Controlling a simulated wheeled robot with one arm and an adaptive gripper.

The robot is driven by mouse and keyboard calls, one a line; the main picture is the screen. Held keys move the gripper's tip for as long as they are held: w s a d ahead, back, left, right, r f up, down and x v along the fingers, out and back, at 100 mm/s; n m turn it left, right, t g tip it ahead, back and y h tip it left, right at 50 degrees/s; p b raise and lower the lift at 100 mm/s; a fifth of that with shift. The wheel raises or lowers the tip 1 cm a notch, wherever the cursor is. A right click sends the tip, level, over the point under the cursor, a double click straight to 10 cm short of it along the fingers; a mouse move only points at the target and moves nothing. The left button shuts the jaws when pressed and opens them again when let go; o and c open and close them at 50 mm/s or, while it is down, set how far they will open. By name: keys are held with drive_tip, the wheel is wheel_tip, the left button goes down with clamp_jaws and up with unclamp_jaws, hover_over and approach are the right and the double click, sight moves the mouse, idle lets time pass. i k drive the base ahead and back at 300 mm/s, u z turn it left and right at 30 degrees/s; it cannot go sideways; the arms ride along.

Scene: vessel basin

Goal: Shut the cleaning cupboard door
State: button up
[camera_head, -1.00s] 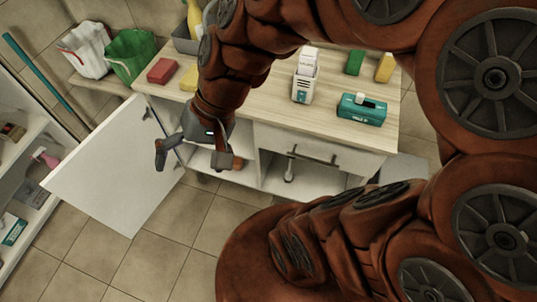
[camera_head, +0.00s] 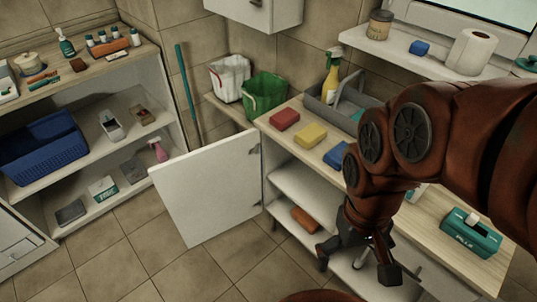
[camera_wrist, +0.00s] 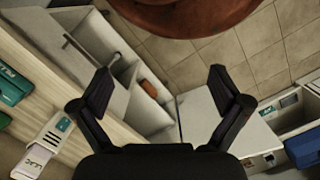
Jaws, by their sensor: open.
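The cleaning cupboard door (camera_head: 208,188) is a plain white panel. It stands wide open, swung out to the left from its hinges (camera_head: 255,150) on the counter unit. The open cupboard (camera_head: 300,190) shows shelves with an orange-red block (camera_head: 305,220) inside. My gripper (camera_head: 358,263) is open and empty, pointing down in front of the unit, to the right of the door and apart from it. In the wrist view my gripper (camera_wrist: 157,80) has spread fingers, with a white panel (camera_wrist: 205,118), seemingly the door, beyond the right finger.
The counter holds a red block (camera_head: 284,119), a yellow block (camera_head: 310,135), a grey caddy (camera_head: 325,108) and a teal box (camera_head: 470,235). White shelving (camera_head: 180,130) with a blue basket (camera_head: 40,145) stands left. Tiled floor (camera_head: 150,255) before the door is clear.

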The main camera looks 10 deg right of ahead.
sight(210, 190)
drive_tip(key=u, duration=1.8)
drive_tip(key=i, duration=3.1)
drive_tip(key=z, duration=3.95)
drive_tip(key=k, duration=0.65)
drive_tip(key=u, duration=0.3)
